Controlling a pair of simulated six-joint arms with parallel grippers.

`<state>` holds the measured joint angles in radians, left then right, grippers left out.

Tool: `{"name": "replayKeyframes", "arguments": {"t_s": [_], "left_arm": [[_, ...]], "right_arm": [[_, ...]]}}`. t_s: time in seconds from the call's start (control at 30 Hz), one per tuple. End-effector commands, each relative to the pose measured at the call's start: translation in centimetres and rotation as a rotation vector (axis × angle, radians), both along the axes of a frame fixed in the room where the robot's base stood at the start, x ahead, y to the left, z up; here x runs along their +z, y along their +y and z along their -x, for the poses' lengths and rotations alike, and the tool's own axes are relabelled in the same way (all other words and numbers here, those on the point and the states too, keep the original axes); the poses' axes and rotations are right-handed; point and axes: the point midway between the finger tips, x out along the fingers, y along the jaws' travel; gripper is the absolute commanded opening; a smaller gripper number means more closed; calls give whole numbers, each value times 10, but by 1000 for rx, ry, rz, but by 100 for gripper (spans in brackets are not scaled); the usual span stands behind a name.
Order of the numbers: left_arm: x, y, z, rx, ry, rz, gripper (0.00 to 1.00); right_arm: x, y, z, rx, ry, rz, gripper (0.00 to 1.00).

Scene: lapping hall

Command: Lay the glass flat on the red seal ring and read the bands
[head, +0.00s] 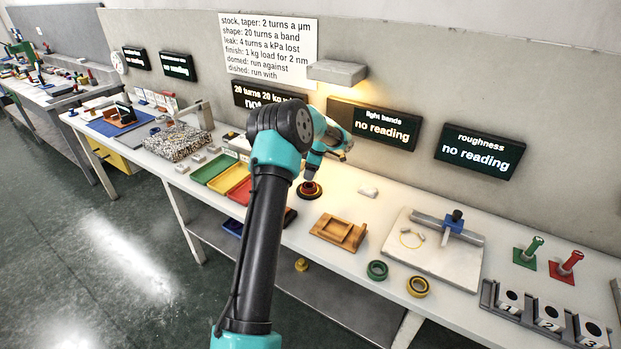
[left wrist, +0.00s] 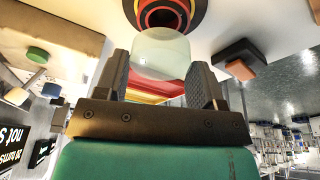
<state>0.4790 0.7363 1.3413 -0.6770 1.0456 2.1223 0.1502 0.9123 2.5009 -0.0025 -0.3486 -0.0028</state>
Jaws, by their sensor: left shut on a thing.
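The red seal ring (head: 311,187) sits on a dark round stand on the bench, and it also shows at the top of the left wrist view (left wrist: 165,14). My left gripper (left wrist: 160,78) is shut on the glass flat (left wrist: 160,54), a clear pale disc between its two fingers. In the left wrist view the glass overlaps the near part of the ring; I cannot tell whether they touch. In the head view my left gripper (head: 312,172) is just above the ring, and the glass is too small to make out. The light bands display (head: 375,125) reads "no reading". My right gripper is out of view.
Coloured bins (head: 212,169) stand left of my arm. The wall is close behind.

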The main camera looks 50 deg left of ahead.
Motion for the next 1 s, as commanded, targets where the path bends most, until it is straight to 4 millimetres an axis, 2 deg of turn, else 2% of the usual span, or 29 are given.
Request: {"name": "replayKeyframes", "arguments": {"t_s": [0.27,0.5,0.6,1.0], "left_arm": [[-2,0,0,0,0,0,22],[-29,-1,0,-1,0,0,22],[-34,0,0,0,-1,-1,22],[-38,0,0,0,0,0,22]], "right_arm": [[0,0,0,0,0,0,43],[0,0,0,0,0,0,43],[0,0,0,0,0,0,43],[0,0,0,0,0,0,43]]}}
